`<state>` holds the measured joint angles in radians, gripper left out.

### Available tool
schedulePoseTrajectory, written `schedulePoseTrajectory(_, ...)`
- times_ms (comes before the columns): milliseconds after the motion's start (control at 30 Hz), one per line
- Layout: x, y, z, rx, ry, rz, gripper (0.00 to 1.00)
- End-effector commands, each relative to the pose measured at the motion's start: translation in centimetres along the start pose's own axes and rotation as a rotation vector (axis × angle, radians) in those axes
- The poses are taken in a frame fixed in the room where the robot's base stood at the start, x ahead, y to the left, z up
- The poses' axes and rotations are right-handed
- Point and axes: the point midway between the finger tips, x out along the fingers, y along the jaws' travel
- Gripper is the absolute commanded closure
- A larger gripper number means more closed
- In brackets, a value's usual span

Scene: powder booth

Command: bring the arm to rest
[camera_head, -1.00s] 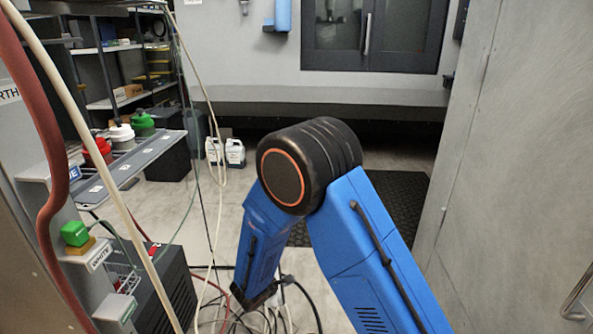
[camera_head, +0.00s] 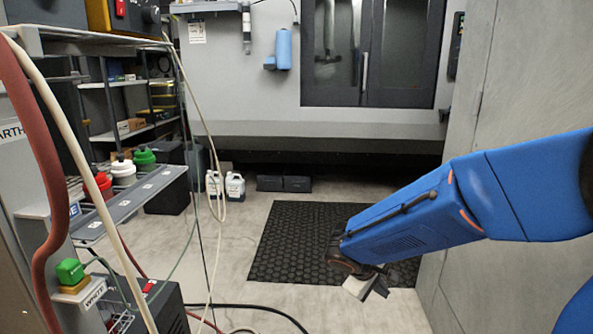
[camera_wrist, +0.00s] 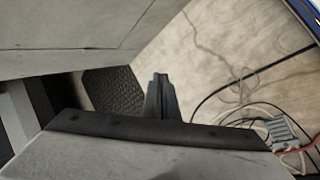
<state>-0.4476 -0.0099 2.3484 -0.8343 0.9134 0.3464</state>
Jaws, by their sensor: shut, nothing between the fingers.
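My arm is blue and reaches in from the right side of the head view. It slopes down to the left over the black floor mat. My gripper shows at its lower end in the head view (camera_head: 366,283), small and partly hidden by the arm. In the wrist view my gripper (camera_wrist: 161,82) points away from the camera, its two fingers together with nothing between them. The fingers appear over bare floor beside the mat.
A grey wall panel (camera_head: 490,110) stands close on the right. A black mat (camera_head: 295,245) lies on the floor. Hoses (camera_head: 45,170) hang at the left by a shelf with red, white and green pots (camera_head: 122,172). Cables (camera_wrist: 245,108) lie on the floor. White jugs (camera_head: 234,186) stand behind.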

Motion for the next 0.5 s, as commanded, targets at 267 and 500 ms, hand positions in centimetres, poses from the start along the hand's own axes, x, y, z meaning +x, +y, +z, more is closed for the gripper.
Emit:
schedulePoseTrajectory(267,-2.8,1.9,7.4,0.2,0.0,-0.118,1.0)
schedulePoseTrajectory(500,-5.2,1.8,12.9,0.361,0.026,-0.222,1.0)
